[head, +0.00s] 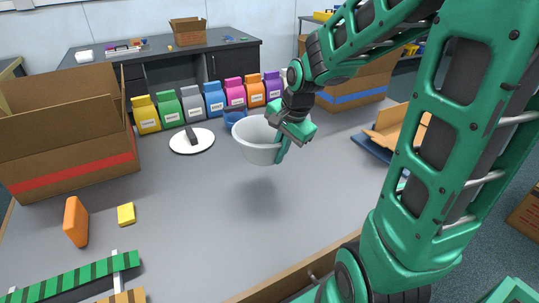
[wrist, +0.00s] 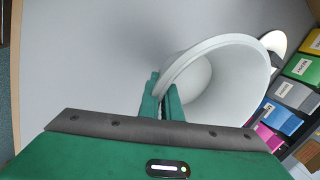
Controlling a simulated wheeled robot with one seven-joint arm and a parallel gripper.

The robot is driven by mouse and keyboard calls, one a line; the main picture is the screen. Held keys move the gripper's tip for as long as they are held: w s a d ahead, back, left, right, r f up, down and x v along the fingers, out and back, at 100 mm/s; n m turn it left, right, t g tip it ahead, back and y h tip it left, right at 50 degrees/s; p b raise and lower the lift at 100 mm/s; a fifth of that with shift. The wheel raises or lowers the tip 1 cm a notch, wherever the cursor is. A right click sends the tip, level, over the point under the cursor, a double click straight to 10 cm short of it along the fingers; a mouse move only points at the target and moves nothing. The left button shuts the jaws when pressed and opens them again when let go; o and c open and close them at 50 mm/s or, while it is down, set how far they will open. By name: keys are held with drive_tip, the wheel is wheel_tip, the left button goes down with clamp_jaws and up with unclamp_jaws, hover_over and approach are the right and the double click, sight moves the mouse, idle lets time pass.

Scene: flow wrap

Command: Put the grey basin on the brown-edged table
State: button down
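The grey basin (head: 258,140) is a pale, wide-rimmed tub. It hangs above the grey-topped, brown-edged table (head: 200,225), with a soft shadow below it, clear of the surface. My gripper (head: 282,150) is at the basin's right side, one finger outside its wall. In the wrist view my gripper (wrist: 161,98) has its two fingers on either side of the basin's rim (wrist: 215,85), pinching it. The basin is slightly tilted and looks empty where its inside shows.
Several coloured packs (head: 193,104) line the back. Open cardboard boxes (head: 65,125) stand left and right. An orange block (head: 75,221) and yellow block (head: 126,213) lie front left. The table's middle is clear.

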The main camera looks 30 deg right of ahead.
drive_tip(key=w+d+f, duration=0.4)
drive_tip(key=w, duration=0.1)
drive_tip(key=w+d+f, duration=0.2)
drive_tip(key=shift+w+d+f, duration=0.1)
drive_tip(key=shift+w+d, duration=0.15)
drive_tip(key=shift+w, duration=0.05)
drive_tip(key=shift+f, duration=2.05)
drive_tip(key=c, duration=2)
unclamp_jaws()
drive_tip(key=shift+r, duration=0.15)
drive_tip(key=v, duration=1.2)
drive_tip(key=s+n+g, duration=0.1)
drive_tip(key=s+n, duration=0.1)
drive_tip(key=s, duration=0.7)
drive_tip(key=s+r+n+g, duration=0.1)
drive_tip(key=s+n, duration=0.2)
drive_tip(key=s, duration=0.6)
drive_tip(key=s+n+g, duration=0.1)
drive_tip(key=s+n, duration=0.2)
drive_tip(key=s, duration=0.7)
drive_tip(key=shift+r+h, duration=0.2)
drive_tip(key=shift+h, duration=0.2)
